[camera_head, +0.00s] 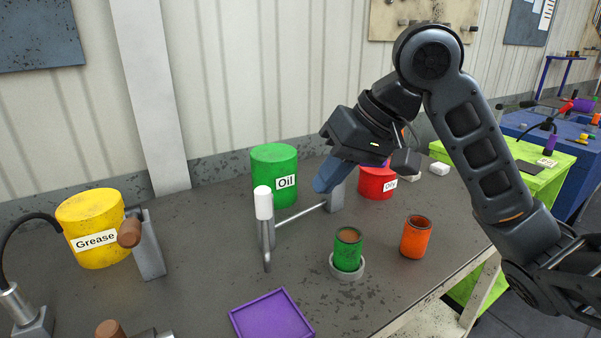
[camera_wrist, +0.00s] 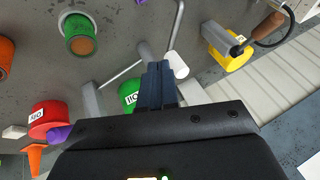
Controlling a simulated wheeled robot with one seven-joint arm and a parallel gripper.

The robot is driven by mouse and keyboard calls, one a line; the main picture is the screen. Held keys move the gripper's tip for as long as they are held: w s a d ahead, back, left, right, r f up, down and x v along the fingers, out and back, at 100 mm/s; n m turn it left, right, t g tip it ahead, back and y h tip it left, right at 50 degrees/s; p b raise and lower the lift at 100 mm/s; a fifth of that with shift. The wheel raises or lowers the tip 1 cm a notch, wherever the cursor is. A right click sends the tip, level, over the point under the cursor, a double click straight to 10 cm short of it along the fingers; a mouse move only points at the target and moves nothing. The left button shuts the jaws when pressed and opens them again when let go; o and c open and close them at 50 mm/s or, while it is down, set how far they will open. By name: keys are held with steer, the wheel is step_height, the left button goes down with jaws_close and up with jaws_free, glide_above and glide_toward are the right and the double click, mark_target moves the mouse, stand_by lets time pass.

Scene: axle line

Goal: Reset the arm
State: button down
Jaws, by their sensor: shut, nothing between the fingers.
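My gripper (camera_head: 325,182) is shut and empty. It hangs above the back of the grey workbench (camera_head: 210,240), in front of the green Oil drum (camera_head: 272,172) and near the metal rod stand. In the wrist view the shut fingers (camera_wrist: 157,75) reach over the stand and partly hide the Oil drum (camera_wrist: 128,93). My arm comes in from the right and bends over the bench. I cannot tell from these views whether the fingers touch anything.
A white-topped lever (camera_head: 263,205) stands upright beside the rod. A green can (camera_head: 348,250) sits in a round holder, with an orange can (camera_head: 416,237) to its right. A red drum (camera_head: 377,182), a yellow Grease drum (camera_head: 92,230) and a purple tray (camera_head: 271,316) are on the bench.

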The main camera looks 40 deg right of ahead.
steer(key=w+a+f+m+t+y, duration=0.1)
steer(key=w+a+t+y, duration=0.2)
steer(key=a, duration=0.5)
steer(key=w+a+f+m+t+y, duration=0.1)
steer(key=w+a+f+m+t, duration=0.1)
steer(key=w+a+t, duration=0.35)
steer(key=s+a+f+m+t+h, duration=0.1)
steer(key=s+a+f+h, duration=0.15)
steer(key=s+f, duration=0.65)
steer(key=s+a+f+h, duration=0.2)
steer(key=s+f+h, duration=0.2)
steer(key=s+f, duration=0.5)
steer(key=s+d+r+n, duration=0.1)
steer(key=s+n, duration=0.3)
steer(key=s, duration=0.5)
steer(key=s+d+r+n, duration=0.2)
steer(key=s+d+n, duration=0.1)
steer(key=s, duration=0.7)
steer(key=shift+s+n, duration=0.25)
steer(key=shift+n, duration=0.25)
